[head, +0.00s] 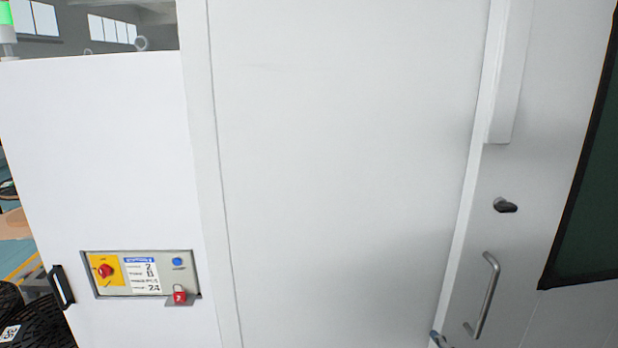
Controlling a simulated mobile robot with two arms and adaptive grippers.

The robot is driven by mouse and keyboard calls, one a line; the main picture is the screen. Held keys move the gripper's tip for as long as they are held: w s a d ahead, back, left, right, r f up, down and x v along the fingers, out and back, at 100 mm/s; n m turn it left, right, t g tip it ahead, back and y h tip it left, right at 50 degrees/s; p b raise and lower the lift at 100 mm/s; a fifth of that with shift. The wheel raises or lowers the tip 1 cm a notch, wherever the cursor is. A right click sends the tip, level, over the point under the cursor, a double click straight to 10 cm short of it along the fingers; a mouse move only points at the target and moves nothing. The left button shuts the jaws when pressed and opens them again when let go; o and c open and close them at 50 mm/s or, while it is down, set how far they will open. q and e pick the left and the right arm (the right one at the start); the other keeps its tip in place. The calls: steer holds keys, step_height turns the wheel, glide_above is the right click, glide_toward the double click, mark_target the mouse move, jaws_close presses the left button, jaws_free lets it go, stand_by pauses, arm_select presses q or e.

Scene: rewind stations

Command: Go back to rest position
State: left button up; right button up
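No gripper shows in the head view, so I cannot see how either one stands. A tall white machine cabinet (340,150) fills most of the head view, close in front of me. At its lower left is a control panel (142,275) with a red knob on a yellow plate, a printed label, a blue button and a red part below the button.
A metal bar handle (485,298) and a dark latch (505,205) sit on the right door, beside a dark green window (590,210). A black handle (62,287) is at the lower left. Black ribbed crates (30,320) stand at the bottom left corner.

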steer(key=s+a+f+m+g, duration=0.25)
steer(key=s+f+g, duration=0.25)
steer(key=s+f, duration=0.6)
steer(key=s+a+f+m+g, duration=0.1)
steer(key=s+f+m+g, duration=0.35)
steer(key=s+f, duration=0.7)
step_height(320, 180, down, 24)
steer(key=s+g, duration=0.2)
steer(key=s+d+f+g, duration=0.1)
steer(key=s+d+f, duration=0.1)
steer(key=s+f, duration=1.6)
steer(key=shift+d+n, duration=0.25)
steer(key=shift+n, duration=0.05)
steer(key=shift+f, duration=0.1)
